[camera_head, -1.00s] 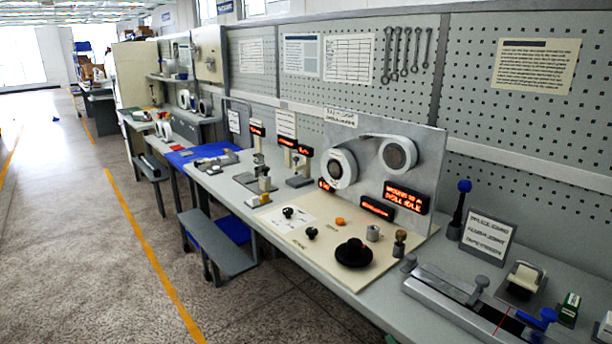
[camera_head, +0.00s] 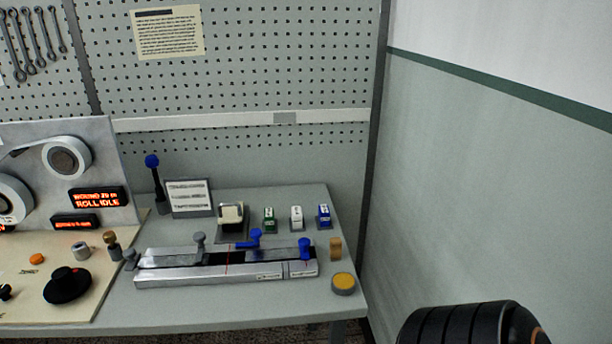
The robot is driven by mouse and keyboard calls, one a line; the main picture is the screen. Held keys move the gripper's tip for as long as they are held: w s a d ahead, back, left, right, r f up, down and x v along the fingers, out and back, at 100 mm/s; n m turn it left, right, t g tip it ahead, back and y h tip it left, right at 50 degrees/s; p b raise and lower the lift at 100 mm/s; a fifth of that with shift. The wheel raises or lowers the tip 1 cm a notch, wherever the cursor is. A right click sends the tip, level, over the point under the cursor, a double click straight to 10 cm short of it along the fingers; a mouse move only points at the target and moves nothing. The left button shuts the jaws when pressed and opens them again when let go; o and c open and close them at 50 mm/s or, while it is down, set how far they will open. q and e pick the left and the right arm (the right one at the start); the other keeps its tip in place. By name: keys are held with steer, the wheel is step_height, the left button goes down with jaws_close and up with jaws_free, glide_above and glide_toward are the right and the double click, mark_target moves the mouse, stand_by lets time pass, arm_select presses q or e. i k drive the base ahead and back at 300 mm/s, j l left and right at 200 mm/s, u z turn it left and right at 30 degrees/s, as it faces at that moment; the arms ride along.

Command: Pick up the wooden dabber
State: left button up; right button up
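A small tan, wood-coloured upright cylinder (camera_head: 335,248), which looks like the wooden dabber, stands near the right end of the grey bench (camera_head: 215,317). It is just behind a round grey pot with a yellow top (camera_head: 343,284) and right of the long metal splicing fixture (camera_head: 215,272). A dark peg with a brownish top (camera_head: 111,242) stands left of the fixture. Neither gripper shows. A black ribbed part with an orange edge at the bottom right looks like a link of my arm.
Blue-handled levers (camera_head: 305,246) stick up from the fixture. Behind it stand a tape holder (camera_head: 231,217), small green, white and blue boxes (camera_head: 297,216), a sign (camera_head: 188,198) and a blue-topped post (camera_head: 155,180). A wall (camera_head: 480,180) rises right of the bench.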

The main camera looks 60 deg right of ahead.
mark_target(335, 254)
steer(key=z, duration=2)
